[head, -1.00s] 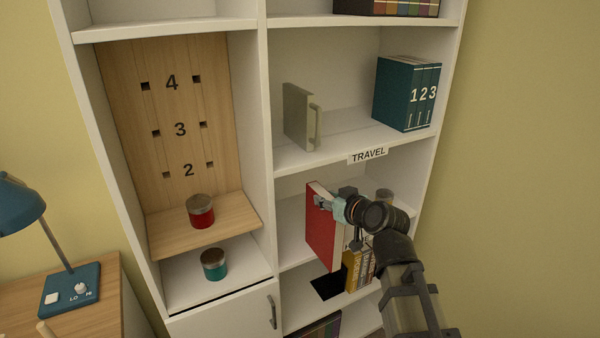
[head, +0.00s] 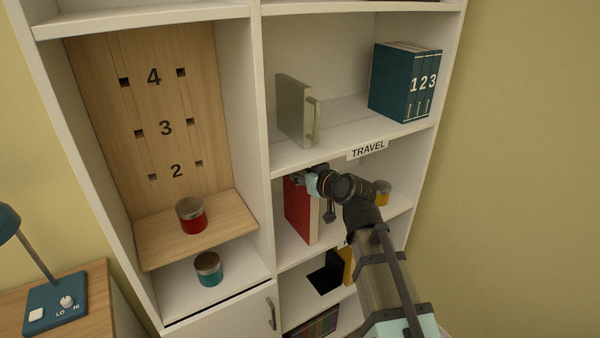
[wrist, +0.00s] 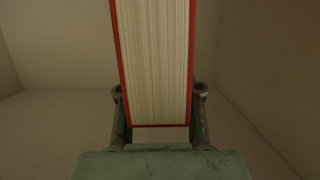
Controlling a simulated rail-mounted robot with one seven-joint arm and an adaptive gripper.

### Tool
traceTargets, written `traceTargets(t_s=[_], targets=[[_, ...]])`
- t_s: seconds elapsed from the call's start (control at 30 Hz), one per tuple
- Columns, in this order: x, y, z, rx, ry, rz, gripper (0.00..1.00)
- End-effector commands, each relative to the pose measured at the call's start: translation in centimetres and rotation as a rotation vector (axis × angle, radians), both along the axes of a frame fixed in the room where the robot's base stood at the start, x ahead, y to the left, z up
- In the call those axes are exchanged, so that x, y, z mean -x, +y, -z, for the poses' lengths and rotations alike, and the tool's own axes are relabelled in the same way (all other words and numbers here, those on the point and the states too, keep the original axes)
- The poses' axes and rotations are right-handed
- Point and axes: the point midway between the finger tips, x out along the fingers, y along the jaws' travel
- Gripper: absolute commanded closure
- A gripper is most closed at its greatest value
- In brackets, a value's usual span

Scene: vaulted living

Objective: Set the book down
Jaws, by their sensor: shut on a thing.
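The red book (head: 299,212) stands upright in the bay under the TRAVEL label (head: 368,149), near that bay's left wall. In the wrist view the book's cream pages and red cover edges (wrist: 155,65) fill the space between my fingers. My gripper (head: 303,178) is shut on the upper part of the book, one finger on each cover. In the wrist view my gripper (wrist: 160,112) shows both fingertips against the book's sides. The book's lower end is close to the shelf board (head: 287,252); I cannot tell whether it touches.
A jar with yellow contents (head: 382,192) stands to the right in the same bay. Above are a grey-green bookend-like block (head: 294,110) and teal numbered volumes (head: 402,82). A black item (head: 325,280) and yellow books (head: 347,264) are on the shelf below.

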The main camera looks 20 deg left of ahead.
Motion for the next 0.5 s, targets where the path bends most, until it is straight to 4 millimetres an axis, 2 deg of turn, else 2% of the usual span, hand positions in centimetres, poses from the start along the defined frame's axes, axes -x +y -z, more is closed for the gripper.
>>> traceTargets(t_s=[0.5], targets=[[0.05, 0.23, 0.46, -0.002, -0.001, -0.001, 1.0]])
